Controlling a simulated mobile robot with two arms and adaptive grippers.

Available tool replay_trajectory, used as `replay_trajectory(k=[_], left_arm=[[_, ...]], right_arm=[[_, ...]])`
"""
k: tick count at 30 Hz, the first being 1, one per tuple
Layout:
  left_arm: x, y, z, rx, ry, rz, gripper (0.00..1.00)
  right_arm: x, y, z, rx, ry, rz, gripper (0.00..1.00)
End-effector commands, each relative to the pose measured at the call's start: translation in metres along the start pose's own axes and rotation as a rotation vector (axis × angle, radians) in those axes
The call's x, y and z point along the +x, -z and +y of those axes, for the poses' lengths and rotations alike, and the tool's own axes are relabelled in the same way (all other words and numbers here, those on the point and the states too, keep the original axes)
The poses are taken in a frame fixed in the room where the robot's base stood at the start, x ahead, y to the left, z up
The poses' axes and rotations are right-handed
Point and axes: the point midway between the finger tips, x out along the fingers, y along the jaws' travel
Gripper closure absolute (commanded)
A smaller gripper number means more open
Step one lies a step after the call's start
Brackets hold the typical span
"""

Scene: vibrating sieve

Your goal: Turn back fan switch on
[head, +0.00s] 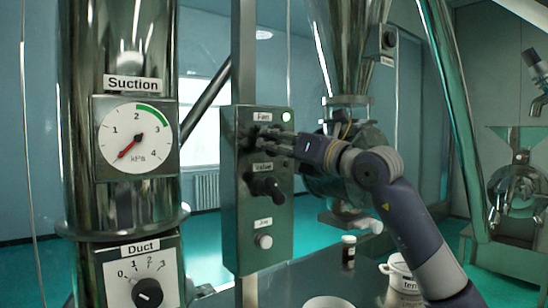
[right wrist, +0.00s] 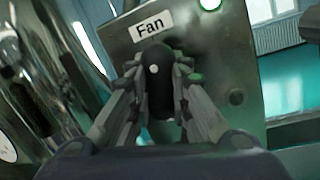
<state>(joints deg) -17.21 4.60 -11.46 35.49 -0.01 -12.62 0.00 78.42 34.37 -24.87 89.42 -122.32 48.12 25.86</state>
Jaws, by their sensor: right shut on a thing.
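The fan switch (right wrist: 156,72) is a black knob with a white dot, under the "Fan" label (right wrist: 152,24) on the grey control box (head: 236,220). My right gripper (head: 264,138) reaches in from the right and hides most of the switch in the head view. In the right wrist view its two fingers (right wrist: 158,85) are shut on the knob, one on each side. A green lamp (head: 286,117) is lit at the box's upper right corner; it also shows in the right wrist view (right wrist: 209,3). My left gripper is not in view.
Below sit the valve handle (head: 266,187) and a lower round knob (head: 264,241). Left is a steel column with a suction gauge (head: 137,140), its red needle pointing lower left, and a duct dial (head: 148,292). A small dark bottle (head: 348,252) and white jar (head: 402,276) stand lower right.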

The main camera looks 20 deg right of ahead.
Motion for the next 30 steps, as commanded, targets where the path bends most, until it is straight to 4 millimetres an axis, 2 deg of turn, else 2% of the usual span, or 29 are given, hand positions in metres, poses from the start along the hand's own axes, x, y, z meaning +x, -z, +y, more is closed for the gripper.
replay_trajectory(k=[1,9,29,30], left_arm=[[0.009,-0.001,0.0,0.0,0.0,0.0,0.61],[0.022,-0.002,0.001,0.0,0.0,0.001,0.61],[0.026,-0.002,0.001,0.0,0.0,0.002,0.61],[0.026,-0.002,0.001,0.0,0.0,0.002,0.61]], right_arm=[[-0.001,0.002,0.0,0.031,0.002,-0.011,1.0],[-0.001,-0.001,0.0,0.159,0.017,-0.037,1.0],[-0.001,-0.004,0.0,0.212,0.024,-0.049,1.0],[-0.001,-0.004,0.0,0.211,0.024,-0.049,0.73]])
